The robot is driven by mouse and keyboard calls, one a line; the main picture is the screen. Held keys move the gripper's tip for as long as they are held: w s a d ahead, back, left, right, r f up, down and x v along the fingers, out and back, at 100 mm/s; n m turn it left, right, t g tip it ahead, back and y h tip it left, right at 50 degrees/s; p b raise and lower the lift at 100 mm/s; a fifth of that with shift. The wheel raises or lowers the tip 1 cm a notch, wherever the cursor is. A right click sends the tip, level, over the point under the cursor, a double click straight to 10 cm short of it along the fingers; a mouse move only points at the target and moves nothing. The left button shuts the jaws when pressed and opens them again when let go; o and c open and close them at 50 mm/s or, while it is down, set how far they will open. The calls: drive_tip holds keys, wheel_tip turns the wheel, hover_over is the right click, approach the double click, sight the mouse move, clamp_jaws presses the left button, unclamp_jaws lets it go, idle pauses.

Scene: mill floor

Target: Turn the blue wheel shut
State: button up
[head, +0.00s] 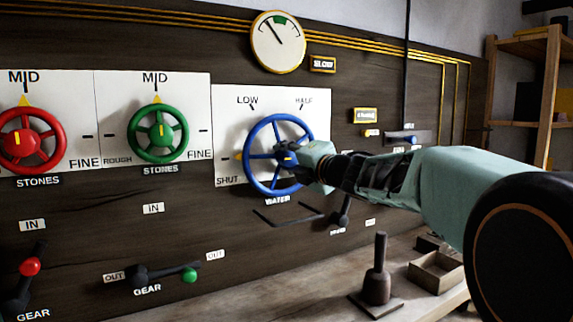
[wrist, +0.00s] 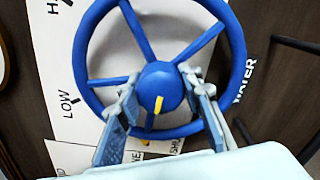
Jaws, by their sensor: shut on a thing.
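The blue wheel (head: 262,155), labelled WATER, is mounted on a white plate (head: 226,110) marked LOW, HALF and SHUT. A yellow pointer (head: 239,157) shows at the wheel's left, just above the word SHUT. My gripper (head: 296,161) reaches in from the right and is shut on the wheel at its centre. In the wrist view, the fingers of my gripper (wrist: 160,80) sit on either side of the wheel's hub (wrist: 160,85), among the spokes. The yellow mark on the hub (wrist: 157,104) points down there, towards the pointer. The fingers hide parts of the spokes and rim.
A green wheel (head: 134,132) and a red wheel (head: 57,138) are to the left. Gear levers with a red knob (head: 30,266) and a green knob (head: 190,275) sit below. A dial (head: 278,42) hangs above. A bench (head: 250,300) carries a dark post-like tool (head: 378,270) and an open box (head: 436,274).

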sight(292, 158)
drive_tip(key=shift+n, duration=0.4)
drive_tip(key=o, duration=1.2)
drive_tip(key=shift+d, duration=0.1)
drive_tip(key=v, duration=0.7)
drive_tip(key=shift+s, duration=0.25)
drive_tip(key=shift+d, duration=0.1)
